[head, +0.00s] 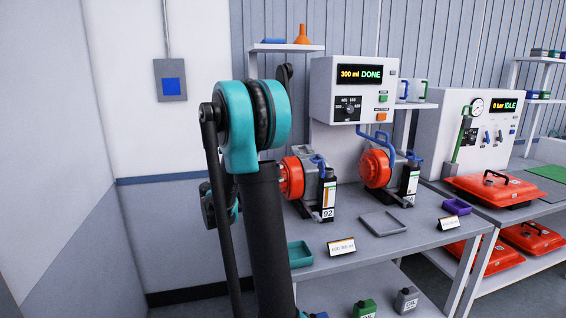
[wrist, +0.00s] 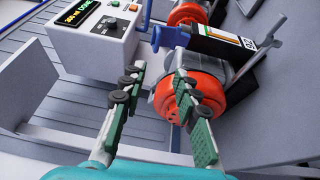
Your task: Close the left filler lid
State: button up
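The left filler has a round red-orange lid (head: 291,178) on the left side of its grey body, partly hidden by my arm in the head view. In the wrist view this lid (wrist: 166,106) is large and close, beside a grey cylinder. I cannot tell whether a gap stands between lid and body. My gripper (wrist: 160,82) is open and empty, its two green fingers spread apart. The right finger overlaps the lid in the picture; whether it touches is unclear. My gripper is hidden behind my arm in the head view. A bottle labelled 92 (head: 328,196) stands by the left filler.
The right filler's red lid (head: 375,168) is close by. The control box (head: 323,88) above reads "300 ml DONE". Free air lies left of the bench.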

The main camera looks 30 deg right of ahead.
jog(key=w+d+r, duration=0.1)
jog(key=w+d, duration=0.2)
jog(key=d, duration=1.4)
jog(key=shift+c, duration=0.4)
jog(key=shift+a, duration=0.1)
grip_shut()
